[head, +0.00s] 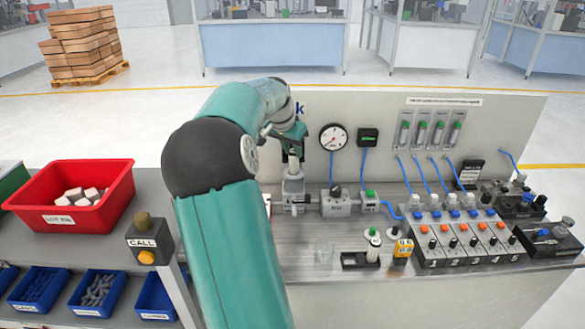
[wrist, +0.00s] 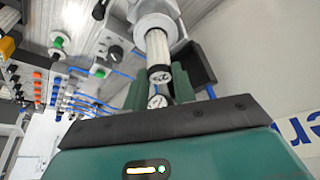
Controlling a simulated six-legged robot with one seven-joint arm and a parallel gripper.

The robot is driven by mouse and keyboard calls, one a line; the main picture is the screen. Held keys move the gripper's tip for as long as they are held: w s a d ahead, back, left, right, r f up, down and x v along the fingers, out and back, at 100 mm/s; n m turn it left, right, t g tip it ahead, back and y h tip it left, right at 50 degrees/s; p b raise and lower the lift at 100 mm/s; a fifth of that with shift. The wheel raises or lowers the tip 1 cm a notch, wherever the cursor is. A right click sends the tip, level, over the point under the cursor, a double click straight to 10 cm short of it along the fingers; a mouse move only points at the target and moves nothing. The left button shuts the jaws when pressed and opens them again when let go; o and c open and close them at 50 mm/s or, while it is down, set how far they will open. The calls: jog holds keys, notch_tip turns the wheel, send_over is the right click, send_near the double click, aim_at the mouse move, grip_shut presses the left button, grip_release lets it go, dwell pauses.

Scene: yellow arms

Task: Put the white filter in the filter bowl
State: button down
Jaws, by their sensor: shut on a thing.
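The white filter (wrist: 158,50) is a pale ribbed cylinder with a dark end cap. My gripper (wrist: 160,92) is shut on its capped end, and the filter also shows small below my gripper (head: 291,135) in the head view. The filter's far end meets the round mouth of a pale grey cylindrical body (wrist: 150,12), which looks like the filter bowl. In the head view this body (head: 293,184) stands upright on the bench under my gripper. I cannot tell how deep the filter sits in it.
A gauge (head: 333,137) is on the panel just right of my gripper. A clear cup (head: 325,252) and a black tray (head: 352,260) with a white cylinder stand on the front bench (head: 310,280). Valves with blue hoses fill the right. A red bin (head: 70,215) is at left.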

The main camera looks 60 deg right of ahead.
aim_at(291, 159)
jog(key=shift+f, duration=2.45)
jog(key=shift+f, duration=0.15)
jog(key=c, duration=1.1)
grip_release()
jog(key=shift+c, duration=0.2)
jog(key=v, duration=1.2)
jog(key=shift+a, duration=0.1)
